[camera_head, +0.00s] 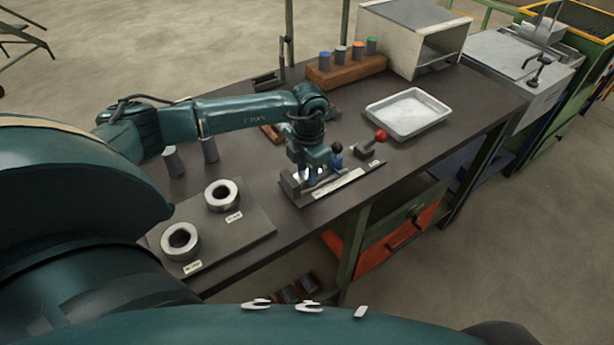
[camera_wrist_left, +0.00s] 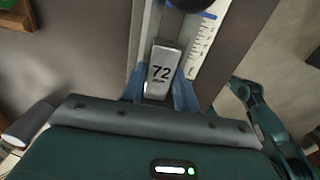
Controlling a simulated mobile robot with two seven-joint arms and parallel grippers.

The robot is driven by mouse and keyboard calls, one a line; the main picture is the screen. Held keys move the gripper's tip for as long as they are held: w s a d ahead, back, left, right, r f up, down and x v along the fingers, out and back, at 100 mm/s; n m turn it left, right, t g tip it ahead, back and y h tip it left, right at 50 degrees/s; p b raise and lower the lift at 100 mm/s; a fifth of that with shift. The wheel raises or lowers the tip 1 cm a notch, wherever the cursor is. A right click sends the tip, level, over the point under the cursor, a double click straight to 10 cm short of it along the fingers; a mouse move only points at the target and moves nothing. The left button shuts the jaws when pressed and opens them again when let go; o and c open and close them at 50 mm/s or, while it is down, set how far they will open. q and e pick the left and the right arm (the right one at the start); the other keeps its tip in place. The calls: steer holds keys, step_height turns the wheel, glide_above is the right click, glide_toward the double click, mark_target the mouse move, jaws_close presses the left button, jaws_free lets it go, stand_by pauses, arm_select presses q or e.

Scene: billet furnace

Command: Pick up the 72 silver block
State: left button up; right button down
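The silver block marked 72 (camera_wrist_left: 160,72) sits in the measuring fixture with the white scale, seen in the left wrist view. My left gripper (camera_wrist_left: 160,93) has its blue fingers on both sides of the block, one left and one right. The fingers are very close to its sides; I cannot tell whether they press on it. In the head view my left gripper (camera_head: 308,181) points down over the fixture (camera_head: 343,186) at the bench's front edge and hides most of the block. My right gripper is not in view.
A white tray (camera_head: 408,113) lies farther right. Two metal rings (camera_head: 222,195) sit on a plate to the left. A wooden rack (camera_head: 346,69) with colour-topped cylinders and a metal box (camera_head: 410,40) stand behind.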

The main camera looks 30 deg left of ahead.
arm_select(q)
jaws_close()
steer(key=shift+r, duration=0.15)
